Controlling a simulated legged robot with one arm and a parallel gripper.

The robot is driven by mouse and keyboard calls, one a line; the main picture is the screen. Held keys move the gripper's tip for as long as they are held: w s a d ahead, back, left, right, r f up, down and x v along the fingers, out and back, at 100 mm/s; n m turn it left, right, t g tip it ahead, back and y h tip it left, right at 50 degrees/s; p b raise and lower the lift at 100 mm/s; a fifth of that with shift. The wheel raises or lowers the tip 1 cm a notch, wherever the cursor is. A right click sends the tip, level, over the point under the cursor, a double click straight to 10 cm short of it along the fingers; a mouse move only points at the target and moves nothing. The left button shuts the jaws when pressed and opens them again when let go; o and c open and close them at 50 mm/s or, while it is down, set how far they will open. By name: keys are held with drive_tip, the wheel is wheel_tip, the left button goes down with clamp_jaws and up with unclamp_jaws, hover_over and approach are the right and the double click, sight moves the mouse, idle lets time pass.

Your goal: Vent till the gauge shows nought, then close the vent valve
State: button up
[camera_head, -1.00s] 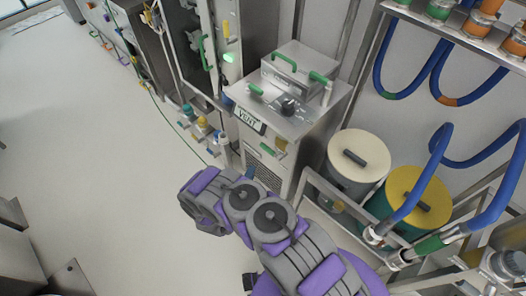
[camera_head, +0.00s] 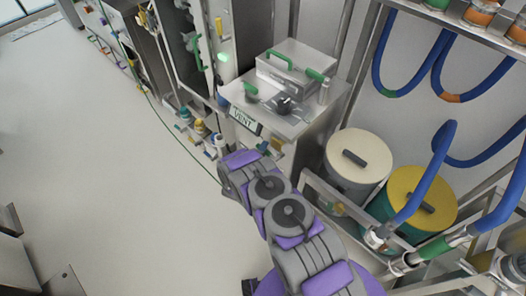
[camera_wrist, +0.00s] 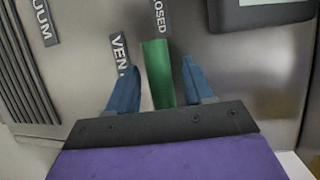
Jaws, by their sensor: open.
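In the wrist view a green valve handle (camera_wrist: 158,85) lies between the two blue fingers of my gripper (camera_wrist: 158,63). In the head view the steel cabinet bears a VENT sign (camera_head: 245,121). My arm reaches its front and hides the gripper and handle there. I cannot make out a gauge reading.
A dark-framed panel (camera_wrist: 265,12) and a partial label ending in UUM (camera_wrist: 45,20) flank the handle. Green handles (camera_head: 317,75) and a dark knob-like part (camera_head: 284,104) are on the cabinet top. Two drums (camera_head: 358,160) stand right. The floor at left is clear.

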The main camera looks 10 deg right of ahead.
drive_tip(key=shift+w+d, duration=0.15)
drive_tip(key=shift+w, duration=0.2)
drive_tip(key=shift+a, duration=0.45)
drive_tip(key=shift+d, duration=0.35)
drive_tip(key=c, duration=0.6)
drive_tip(key=shift+a+f, duration=0.1)
clamp_jaws()
